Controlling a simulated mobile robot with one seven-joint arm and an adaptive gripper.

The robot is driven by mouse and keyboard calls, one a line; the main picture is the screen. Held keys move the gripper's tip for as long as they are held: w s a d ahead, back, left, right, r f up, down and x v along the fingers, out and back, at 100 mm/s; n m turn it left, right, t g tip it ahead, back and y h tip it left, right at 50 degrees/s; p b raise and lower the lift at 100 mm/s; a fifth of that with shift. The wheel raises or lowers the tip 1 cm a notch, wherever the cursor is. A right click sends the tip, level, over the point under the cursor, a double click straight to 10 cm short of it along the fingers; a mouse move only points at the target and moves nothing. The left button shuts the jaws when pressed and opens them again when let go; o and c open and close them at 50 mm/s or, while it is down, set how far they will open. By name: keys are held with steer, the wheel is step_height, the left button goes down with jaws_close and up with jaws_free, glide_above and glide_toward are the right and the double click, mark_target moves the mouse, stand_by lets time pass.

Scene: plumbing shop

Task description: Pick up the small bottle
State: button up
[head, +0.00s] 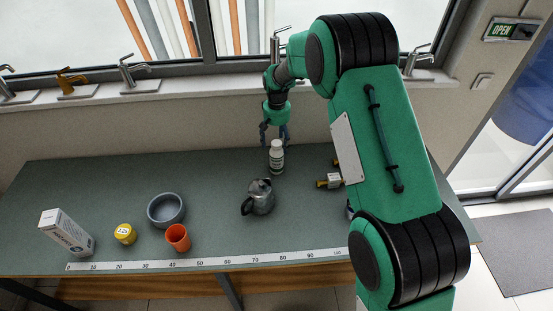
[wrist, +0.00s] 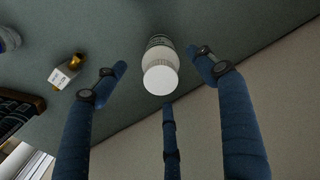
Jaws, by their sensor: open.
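The small bottle (head: 277,157) is white with a pale label and stands upright near the back edge of the table. In the wrist view, its round white cap (wrist: 160,80) faces the camera. My gripper (head: 275,136) is above the bottle in the head view, pointing down, with its fingers spread. In the wrist view, the blue fingers of my gripper (wrist: 160,78) are apart, on either side of the bottle and below it in the picture. I see no finger clearly touching it. The gripper is open and empty.
A metal pot (head: 260,198) stands in front of the bottle. A small brass-and-white item (head: 328,181) lies to its right. A grey bowl (head: 166,210), orange cup (head: 178,238), yellow jar (head: 124,233) and white box (head: 66,232) are at left. The wall and sill are close behind.

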mark_target(276, 153)
steer(key=shift+f, duration=1.4)
steer(key=shift+f, duration=2.6)
steer(key=shift+c, duration=0.3)
steer(key=c, duration=1.7)
steer(key=shift+w+a, duration=0.1)
steer(key=shift+c, duration=0.2)
steer(key=shift+r, duration=0.25)
